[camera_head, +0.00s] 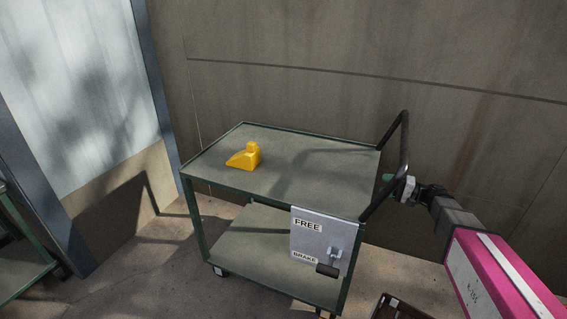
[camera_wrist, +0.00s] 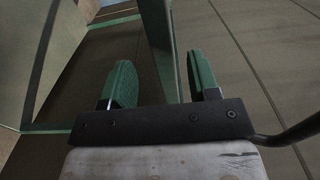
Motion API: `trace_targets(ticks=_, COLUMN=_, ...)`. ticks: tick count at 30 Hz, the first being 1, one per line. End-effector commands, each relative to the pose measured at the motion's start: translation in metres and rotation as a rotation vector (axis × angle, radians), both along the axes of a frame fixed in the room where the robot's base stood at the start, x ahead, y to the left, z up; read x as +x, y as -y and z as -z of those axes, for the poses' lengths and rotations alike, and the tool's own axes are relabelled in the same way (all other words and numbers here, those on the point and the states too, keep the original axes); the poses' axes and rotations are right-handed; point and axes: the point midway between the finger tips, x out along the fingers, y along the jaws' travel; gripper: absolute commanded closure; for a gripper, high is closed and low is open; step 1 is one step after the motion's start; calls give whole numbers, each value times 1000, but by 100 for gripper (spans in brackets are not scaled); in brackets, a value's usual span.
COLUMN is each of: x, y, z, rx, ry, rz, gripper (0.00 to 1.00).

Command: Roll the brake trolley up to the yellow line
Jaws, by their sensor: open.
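The brake trolley (camera_head: 290,150) is a green-framed cart with two grey shelves and a black push handle (camera_head: 404,150) at its right end. A plate on its near side reads FREE above and BRAKE below. The black-gripped brake lever (camera_head: 328,270) is down beside the BRAKE label. My gripper (camera_head: 390,180) is open at the trolley's right end, close to the push handle; contact cannot be told. In the wrist view its green fingers (camera_wrist: 160,75) stand apart, with a green frame post (camera_wrist: 160,40) showing beyond and between them. No yellow line is visible.
A yellow wedge (camera_head: 245,157) sits on the trolley's top shelf. A concrete wall (camera_head: 300,85) stands close behind. Another green-framed cart (camera_head: 22,245) is at the left edge. A dark brown crate (camera_head: 398,308) lies on the floor at the bottom right.

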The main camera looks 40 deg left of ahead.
Motion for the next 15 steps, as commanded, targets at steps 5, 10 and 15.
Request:
trace_targets(ticks=5, x=6, y=23, z=0, rx=0, ry=0, rz=2, gripper=45)
trace_targets(ticks=10, x=11, y=44, z=0, rx=-1, ry=0, rz=1, gripper=45)
trace_targets(ticks=15, x=14, y=59, z=0, rx=0, ry=0, rz=-1, gripper=45)
